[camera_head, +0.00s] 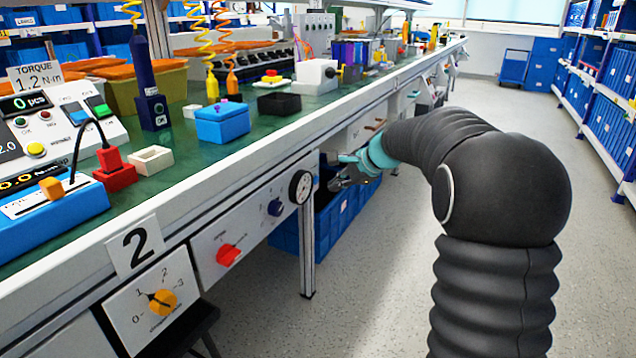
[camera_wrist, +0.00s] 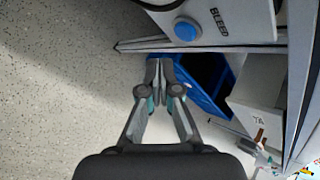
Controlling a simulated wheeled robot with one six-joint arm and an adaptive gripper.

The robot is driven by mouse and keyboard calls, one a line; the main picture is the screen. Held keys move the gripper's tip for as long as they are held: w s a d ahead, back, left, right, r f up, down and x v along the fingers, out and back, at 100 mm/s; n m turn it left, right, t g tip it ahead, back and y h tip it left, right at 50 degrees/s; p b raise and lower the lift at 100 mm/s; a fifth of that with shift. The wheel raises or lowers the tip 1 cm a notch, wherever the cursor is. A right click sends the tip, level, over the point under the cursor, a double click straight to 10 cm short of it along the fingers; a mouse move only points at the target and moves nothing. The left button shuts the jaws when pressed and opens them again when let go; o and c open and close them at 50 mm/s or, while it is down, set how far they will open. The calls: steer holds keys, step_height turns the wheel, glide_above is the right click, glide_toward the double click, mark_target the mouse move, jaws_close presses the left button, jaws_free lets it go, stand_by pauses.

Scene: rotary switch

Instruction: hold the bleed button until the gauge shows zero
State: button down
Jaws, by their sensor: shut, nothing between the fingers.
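The blue bleed button (camera_wrist: 186,31) sits on a light panel next to the label BLEED at the top of the wrist view. My gripper (camera_head: 338,184) is shut and empty, to the right of the gauge. In the wrist view its fingertips (camera_wrist: 159,68) are together, below the button in the picture and apart from it.
A red knob (camera_head: 228,255) and a yellow rotary switch (camera_head: 162,302) are on the bench front to the left. A bench leg (camera_head: 306,250) stands below the gauge. Blue bins (camera_head: 345,212) sit under the bench behind my gripper. The floor aisle (camera_head: 480,120) is clear.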

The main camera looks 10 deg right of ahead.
steer(key=s+d, duration=0.2)
steer(key=shift+d, duration=0.3)
steer(key=s+d+f+n+g+h, duration=0.1)
steer(key=s+f+n+g, duration=0.1)
steer(key=s+f+n, duration=0.3)
steer(key=s+f+n+g+h, duration=0.1)
steer(key=s+n, duration=0.1)
steer(key=s, duration=0.6)
steer(key=s+a+r+n+t+h+p, duration=0.1)
steer(key=s+r+n+p, duration=0.3)
steer(key=s, duration=0.9)
steer(key=s+a+r+n+t+h+p, duration=0.1)
steer(key=s+r+n+h+p, duration=0.2)
steer(key=s+r, duration=0.4)
steer(key=shift+s+a+r+n+p, duration=0.3)
steer(key=shift+s+n+p, duration=0.25)
steer(key=shift+s, duration=2.5)
